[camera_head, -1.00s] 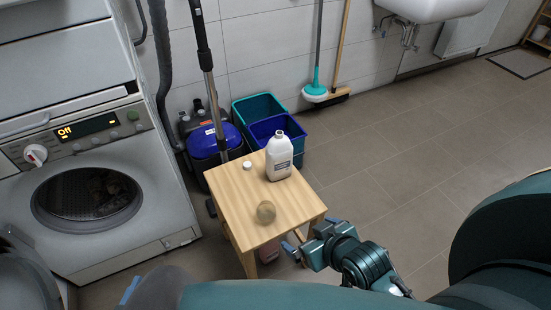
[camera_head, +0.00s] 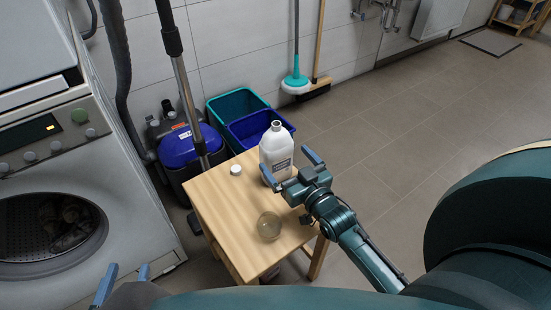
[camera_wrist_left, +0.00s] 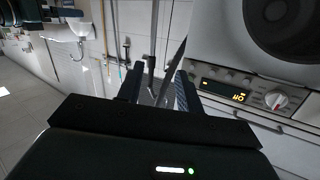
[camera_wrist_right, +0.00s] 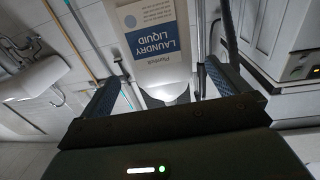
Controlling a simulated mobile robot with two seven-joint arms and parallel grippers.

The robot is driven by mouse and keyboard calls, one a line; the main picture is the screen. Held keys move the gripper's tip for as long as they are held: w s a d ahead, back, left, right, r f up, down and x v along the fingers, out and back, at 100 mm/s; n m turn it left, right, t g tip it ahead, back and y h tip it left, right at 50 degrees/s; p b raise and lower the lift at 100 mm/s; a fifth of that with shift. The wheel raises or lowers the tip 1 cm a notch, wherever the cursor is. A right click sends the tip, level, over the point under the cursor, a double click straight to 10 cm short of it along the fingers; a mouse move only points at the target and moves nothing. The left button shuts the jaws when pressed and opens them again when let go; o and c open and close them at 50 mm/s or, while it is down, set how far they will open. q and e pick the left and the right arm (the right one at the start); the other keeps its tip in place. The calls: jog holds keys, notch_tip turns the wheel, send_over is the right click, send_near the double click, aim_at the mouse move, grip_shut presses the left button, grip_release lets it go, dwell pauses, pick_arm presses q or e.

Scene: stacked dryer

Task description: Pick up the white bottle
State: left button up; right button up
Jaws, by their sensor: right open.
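The white bottle (camera_head: 277,150) stands upright and uncapped on the wooden stool (camera_head: 220,205). In the right wrist view the bottle (camera_wrist_right: 155,72) appears upside down, its laundry liquid label showing between my finger lines. My right gripper (camera_head: 290,167) is open, just on the near side of the bottle's lower half. One finger overlaps the bottle's base in the head view; I cannot tell if it touches. My left gripper (camera_head: 125,279) is open and empty at the lower left, away from the stool. Its fingers (camera_wrist_left: 158,90) show apart in the left wrist view.
A white cap (camera_head: 235,170) and a round glass-like object (camera_head: 269,226) rest on the stool. A washing machine (camera_head: 60,190) stands left. A blue vacuum (camera_head: 185,147) and teal and blue bins (camera_head: 240,103) stand behind.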

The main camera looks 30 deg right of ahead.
aim_at(272, 144)
jog(key=w, duration=0.2)
jog(key=w+b, duration=0.1)
jog(key=w, duration=0.1)
jog(key=w+b, duration=0.1)
jog(key=w, duration=0.2)
jog(key=shift+a, duration=0.3)
pick_arm(q)
jog(key=shift+d+r+m+t+h, duration=0.1)
jog(key=shift+d+m+t+h, duration=0.35)
jog(key=shift+t+h, duration=0.25)
pick_arm(e)
jog(key=shift+w+r, duration=0.15)
jog(key=shift+w, duration=0.05)
jog(key=shift+c, duration=0.2)
